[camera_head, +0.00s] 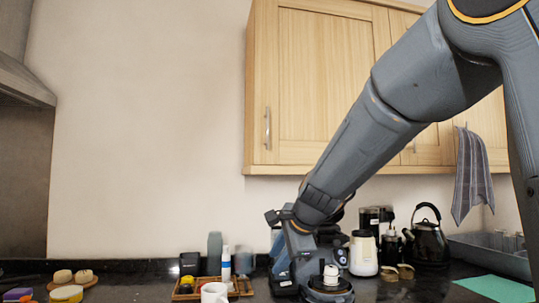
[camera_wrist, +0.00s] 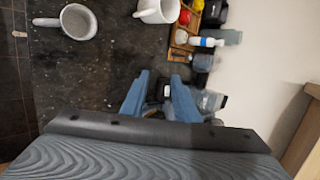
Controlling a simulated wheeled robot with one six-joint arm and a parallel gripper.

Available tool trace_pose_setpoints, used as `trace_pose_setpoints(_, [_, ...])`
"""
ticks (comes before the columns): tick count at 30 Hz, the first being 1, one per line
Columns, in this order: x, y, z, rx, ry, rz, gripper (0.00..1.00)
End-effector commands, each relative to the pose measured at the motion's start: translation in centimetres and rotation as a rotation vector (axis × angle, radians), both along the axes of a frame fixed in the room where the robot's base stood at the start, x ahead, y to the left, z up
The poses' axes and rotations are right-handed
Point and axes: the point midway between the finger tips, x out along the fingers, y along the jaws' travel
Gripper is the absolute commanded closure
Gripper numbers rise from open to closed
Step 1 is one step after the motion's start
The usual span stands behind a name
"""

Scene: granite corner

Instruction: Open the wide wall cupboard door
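The wide wall cupboard door (camera_head: 325,75) is pale wood and shut, high on the wall in the head view. Its upright metal handle (camera_head: 267,128) is near the door's lower left edge. My arm crosses in front of the door's lower right part and hides it. My gripper (camera_wrist: 160,76) is open, with two blue fingers apart and no object clearly held between them. In the head view it is low over the counter, below the cupboard and well apart from the handle. Its fingertips are hard to make out there.
On the black counter are a white mug (camera_head: 214,292), a wooden tray (camera_head: 186,294) of bottles, a white jar (camera_head: 363,254) and a black kettle (camera_head: 427,240). A striped towel (camera_head: 471,172) hangs at right. The wall left of the cupboard is bare.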

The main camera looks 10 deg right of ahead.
Motion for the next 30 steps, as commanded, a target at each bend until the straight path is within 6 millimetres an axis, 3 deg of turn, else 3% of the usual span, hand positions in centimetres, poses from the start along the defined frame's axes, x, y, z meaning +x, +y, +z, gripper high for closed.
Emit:
trace_pose_setpoints(1, [2.8,-0.3,4.1,0.134,-0.069,-0.118,0.72])
trace_pose_setpoints(3, [5.8,-0.7,10.4,0.357,-0.153,-0.275,0.72])
trace_pose_setpoints(6, [8.3,-1.3,19.2,0.684,-0.247,-0.442,0.72])
trace_pose_setpoints(9, [9.2,-1.9,26.8,0.976,-0.305,-0.539,0.72])
trace_pose_setpoints(13, [9.1,-2.5,33.7,1.256,-0.337,-0.594,0.72])
trace_pose_setpoints(15, [8.9,-2.7,35.9,1.350,-0.340,-0.605,0.72])
trace_pose_setpoints(18, [8.9,-2.8,37.5,1.419,-0.339,-0.611,0.72])
trace_pose_setpoints(30, [13.9,-1.7,37.9,1.431,-0.336,-0.612,0.72])
